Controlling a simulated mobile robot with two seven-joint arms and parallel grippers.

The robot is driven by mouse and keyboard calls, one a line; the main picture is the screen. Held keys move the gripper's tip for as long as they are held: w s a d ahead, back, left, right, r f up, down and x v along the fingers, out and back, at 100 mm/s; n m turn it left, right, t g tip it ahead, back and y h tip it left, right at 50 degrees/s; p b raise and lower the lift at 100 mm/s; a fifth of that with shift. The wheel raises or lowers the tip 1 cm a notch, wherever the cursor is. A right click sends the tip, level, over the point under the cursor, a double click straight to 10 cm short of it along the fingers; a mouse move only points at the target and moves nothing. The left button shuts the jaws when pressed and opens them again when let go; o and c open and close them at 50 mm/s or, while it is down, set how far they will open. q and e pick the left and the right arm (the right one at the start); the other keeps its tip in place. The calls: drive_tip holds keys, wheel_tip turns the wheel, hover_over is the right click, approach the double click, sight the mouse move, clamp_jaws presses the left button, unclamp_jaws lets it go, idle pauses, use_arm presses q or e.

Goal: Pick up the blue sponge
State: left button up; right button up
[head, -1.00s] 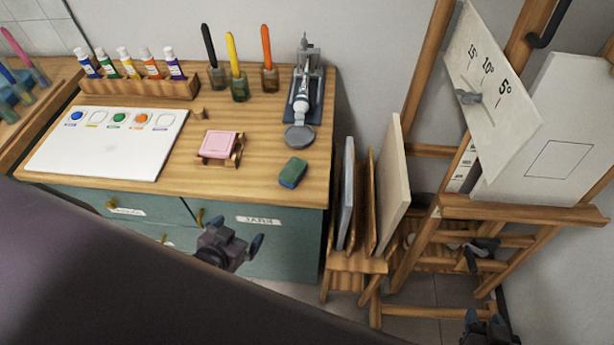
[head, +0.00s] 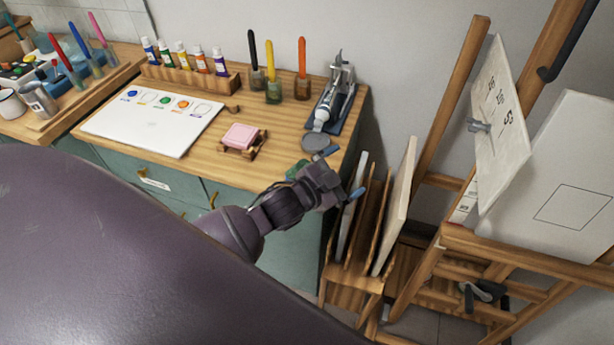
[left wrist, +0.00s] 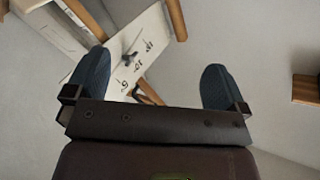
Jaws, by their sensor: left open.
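The blue sponge (head: 295,171) lies near the front right of the wooden desktop (head: 270,130). My left gripper covers most of it in the head view, and a small green-blue part shows. My left gripper (head: 344,172) is open and overlaps the desk's right front corner in that view; I cannot tell its height or whether it touches the sponge. In the left wrist view the two blue fingers (left wrist: 153,82) are wide apart with nothing between them. The sponge is not seen there. My right gripper is not in view.
A pink block on a small wooden stand (head: 241,137) and a grey disc (head: 316,142) are near the sponge. Brushes in jars (head: 273,90) stand behind. A rack with panels (head: 352,270) and an easel (head: 470,243) are on the right.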

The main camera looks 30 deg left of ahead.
use_arm(q)
drive_tip(key=w+d+r+m+g+h, duration=0.3)
drive_tip(key=d+r+m+h, duration=0.3)
drive_tip(key=m, duration=0.5)
drive_tip(key=w+d+r+m+g+h, duration=0.25)
drive_tip(key=d+r+m+h, duration=0.25)
drive_tip(key=r+m, duration=0.5)
drive_tip(key=m+g+y, duration=1.1)
drive_tip(key=m+y, duration=0.5)
drive_tip(key=m, duration=0.9)
hover_over(300, 167)
wheel_tip(300, 167, down, 14)
drive_tip(key=shift+s+a+f+t, duration=0.1)
drive_tip(key=shift+f+t, duration=0.15)
drive_tip(key=shift+f, duration=0.1)
wheel_tip(300, 167, down, 4)
drive_tip(key=shift+f, duration=0.2)
drive_tip(key=f, duration=0.3)
drive_tip(key=f+p, duration=0.1)
drive_tip(key=shift+s+d+f, duration=0.2)
drive_tip(key=shift+s+d, duration=0.05)
drive_tip(key=shift+d, duration=0.05)
drive_tip(key=shift+f, duration=0.6)
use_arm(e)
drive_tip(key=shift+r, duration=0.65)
